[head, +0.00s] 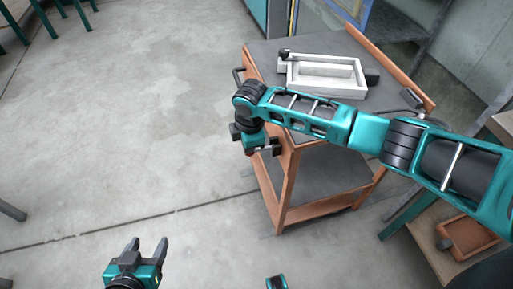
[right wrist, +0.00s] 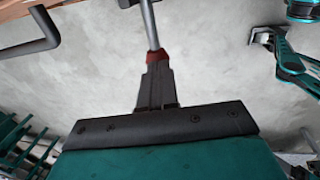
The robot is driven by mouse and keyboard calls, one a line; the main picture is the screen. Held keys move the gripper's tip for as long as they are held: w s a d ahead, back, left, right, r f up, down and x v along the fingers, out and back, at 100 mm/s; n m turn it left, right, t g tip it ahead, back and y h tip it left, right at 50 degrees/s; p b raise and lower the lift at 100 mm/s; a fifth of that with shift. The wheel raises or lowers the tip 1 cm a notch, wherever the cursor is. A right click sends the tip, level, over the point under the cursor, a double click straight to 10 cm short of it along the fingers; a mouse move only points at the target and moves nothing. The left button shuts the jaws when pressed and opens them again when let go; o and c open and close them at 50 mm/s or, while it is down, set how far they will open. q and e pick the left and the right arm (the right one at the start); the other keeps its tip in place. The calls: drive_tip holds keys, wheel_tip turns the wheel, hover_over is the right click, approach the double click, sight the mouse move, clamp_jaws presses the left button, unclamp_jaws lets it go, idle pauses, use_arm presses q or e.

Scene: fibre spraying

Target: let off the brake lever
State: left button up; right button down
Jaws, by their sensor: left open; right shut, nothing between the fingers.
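In the right wrist view a grey rod with a red end (right wrist: 157,56), which looks like the brake lever, comes down from the top edge. Its red end lines up with the tips of my right gripper (right wrist: 157,72). The fingers are shut with nothing between them; I cannot tell whether they touch the rod. In the head view my right gripper (head: 277,148) is at the near left corner of the orange-framed cart (head: 284,190), and I cannot make out the lever there. My left gripper (head: 148,245) is open and empty, over the floor at the bottom left.
A white tray (head: 326,90) lies on the cart's dark top. A dark bent handle (right wrist: 38,32) shows at the upper left of the right wrist view. A wooden stand (head: 435,250) is at lower right. The floor left of the cart is clear.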

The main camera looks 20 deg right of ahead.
drive_tip(key=shift+a+f+h, duration=0.25)
drive_tip(key=shift+f+h, duration=0.1)
drive_tip(key=shift+h, duration=0.15)
drive_tip(key=shift+a+f+h, duration=0.2)
drive_tip(key=shift+f+h, duration=0.6)
drive_tip(key=shift+h, duration=0.1)
use_arm(q)
drive_tip(key=shift+s+f+b, duration=0.1)
drive_tip(key=shift+f+b, duration=0.55)
drive_tip(key=shift+b, duration=0.2)
use_arm(e)
drive_tip(key=shift+a+f+h, duration=0.1)
drive_tip(key=shift+f+h, duration=0.9)
drive_tip(key=shift+f, duration=0.75)
use_arm(q)
drive_tip(key=shift+s+f, duration=0.1)
drive_tip(key=shift+s, duration=0.15)
use_arm(e)
drive_tip(key=shift+s+f, duration=0.1)
drive_tip(key=shift+f, duration=0.15)
